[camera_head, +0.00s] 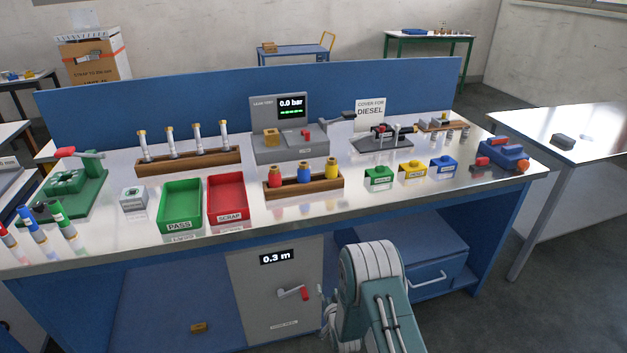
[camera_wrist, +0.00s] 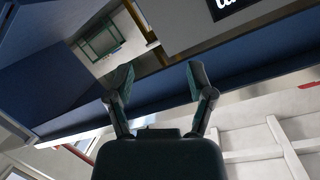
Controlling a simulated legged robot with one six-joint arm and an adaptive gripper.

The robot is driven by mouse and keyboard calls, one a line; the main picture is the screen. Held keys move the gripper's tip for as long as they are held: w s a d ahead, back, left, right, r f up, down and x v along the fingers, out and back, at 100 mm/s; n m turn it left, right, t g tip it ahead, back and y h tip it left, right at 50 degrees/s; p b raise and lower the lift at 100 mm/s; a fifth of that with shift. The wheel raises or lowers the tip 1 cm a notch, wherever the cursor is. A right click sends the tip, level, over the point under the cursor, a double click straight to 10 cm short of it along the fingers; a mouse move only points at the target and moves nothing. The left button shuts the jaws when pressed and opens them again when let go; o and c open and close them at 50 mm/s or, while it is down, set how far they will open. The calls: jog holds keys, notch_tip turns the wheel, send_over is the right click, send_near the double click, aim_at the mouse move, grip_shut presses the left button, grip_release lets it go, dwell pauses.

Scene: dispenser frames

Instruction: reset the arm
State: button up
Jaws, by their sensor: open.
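My gripper (camera_wrist: 158,88) shows in the wrist view with its two dark fingers spread apart and nothing between them. In the wrist view the bench's blue panels and a pale wall sit tilted behind the fingers. In the head view my pale teal arm (camera_head: 372,290) stands in front of the workbench at the lower middle.
The workbench (camera_head: 355,205) carries a green PASS tray (camera_head: 181,203), a red SCRAP tray (camera_head: 227,196), a leak test unit (camera_head: 289,140) and a blue vise (camera_head: 505,155). A grey cabinet (camera_head: 262,308) showing 0.3 m stands below. A side table (camera_head: 590,150) stands at right.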

jog(key=d+r+n+g+h, duration=0.1)
jog(key=d+r+g+h, duration=0.2)
jog(key=r, duration=2)
jog(key=s+d+r+n+g, duration=0.15)
jog(key=s+d+r, duration=0.35)
jog(key=s+r, duration=0.7)
jog(key=s+d+r+g, duration=0.1)
jog(key=s+r+g, duration=0.1)
jog(key=s, duration=1.1)
jog(key=s+d+r+g, duration=0.2)
jog(key=s+r, duration=0.2)
jog(key=s, duration=0.8)
jog(key=shift+s+n+g, duration=0.35)
jog(key=shift+r, duration=0.1)
